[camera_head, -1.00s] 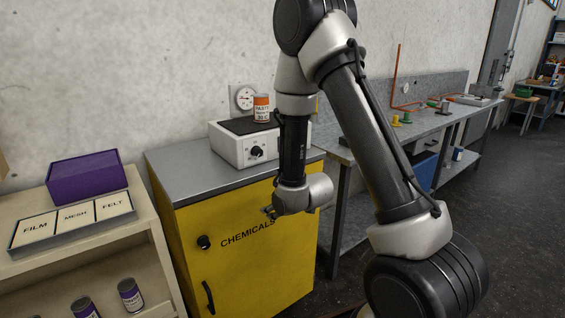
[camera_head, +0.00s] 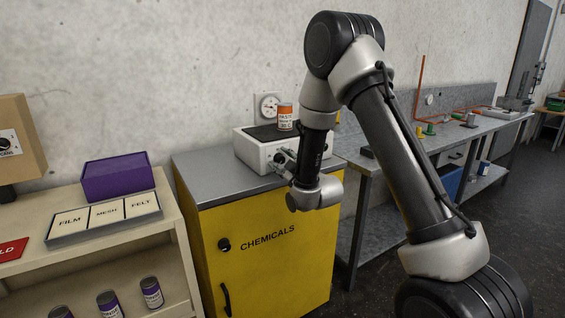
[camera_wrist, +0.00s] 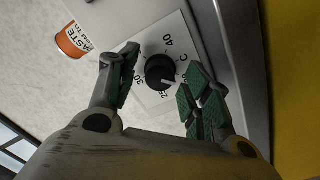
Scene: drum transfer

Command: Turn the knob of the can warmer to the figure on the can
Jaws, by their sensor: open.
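The can warmer (camera_head: 250,155) is a white box with a dark top, standing on the yellow cabinet. An orange and white can (camera_head: 285,117) stands upright on it; the figure on its label is too small to read surely. In the wrist view the can (camera_wrist: 72,42) shows partly, with its figure out of sight. The black knob (camera_wrist: 158,72) sits on a white dial with 40, 30 and 25 legible; its white mark points near 25. My gripper (camera_wrist: 160,90) is open, one green-padded finger on each side of the knob. In the head view my gripper (camera_head: 283,160) is at the warmer's front.
The yellow chemicals cabinet (camera_head: 265,260) has a bare grey top left of the warmer. A wall gauge (camera_head: 268,106) hangs behind. A shelf at left holds a purple box (camera_head: 116,177) and a labelled tray (camera_head: 105,218). A grey bench (camera_head: 440,150) stands at right.

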